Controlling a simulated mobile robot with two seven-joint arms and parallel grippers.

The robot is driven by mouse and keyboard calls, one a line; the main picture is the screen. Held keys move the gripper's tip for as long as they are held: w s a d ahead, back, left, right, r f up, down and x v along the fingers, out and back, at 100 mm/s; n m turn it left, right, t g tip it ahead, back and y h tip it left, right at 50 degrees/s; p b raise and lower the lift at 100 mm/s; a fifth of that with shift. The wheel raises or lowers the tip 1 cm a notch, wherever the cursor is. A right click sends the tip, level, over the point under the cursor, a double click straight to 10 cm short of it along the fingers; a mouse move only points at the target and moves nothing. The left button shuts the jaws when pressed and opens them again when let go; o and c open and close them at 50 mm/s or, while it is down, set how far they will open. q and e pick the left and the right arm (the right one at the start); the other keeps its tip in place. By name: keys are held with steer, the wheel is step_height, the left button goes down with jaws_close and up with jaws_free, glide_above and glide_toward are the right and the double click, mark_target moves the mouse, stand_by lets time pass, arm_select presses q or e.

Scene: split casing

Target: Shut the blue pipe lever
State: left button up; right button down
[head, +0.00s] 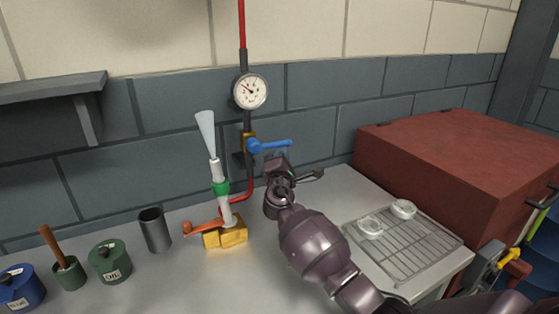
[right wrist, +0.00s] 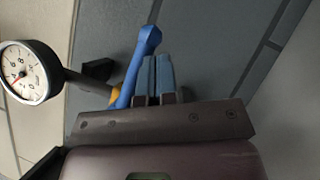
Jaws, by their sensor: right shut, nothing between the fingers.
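The blue pipe lever (head: 270,146) sticks out to the right, roughly level, from a brass valve (head: 249,141) on the vertical wall pipe. It also shows in the right wrist view (right wrist: 136,68). My right gripper (head: 284,154) is just below the lever's outer part in the head view, its fingertips hard to make out. In the right wrist view its fingers (right wrist: 156,76) are together and empty, right beside the lever; I cannot tell if they touch it. My left gripper is not in view.
A pressure gauge (head: 251,91) sits above the valve. A brass fitting (head: 226,236) with an orange lever (head: 203,228) and a funnel (head: 206,132) stand left of my arm. A red box (head: 450,160) and wire rack (head: 405,250) are right. Cans stand at left.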

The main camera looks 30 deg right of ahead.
steer(key=shift+d+r+n, duration=0.1)
steer(key=shift+r+n, duration=0.15)
steer(key=shift+n, duration=0.15)
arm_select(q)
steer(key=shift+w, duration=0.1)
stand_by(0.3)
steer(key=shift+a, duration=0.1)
arm_select(e)
steer(key=shift+s+f, duration=0.1)
steer(key=shift+f, duration=0.05)
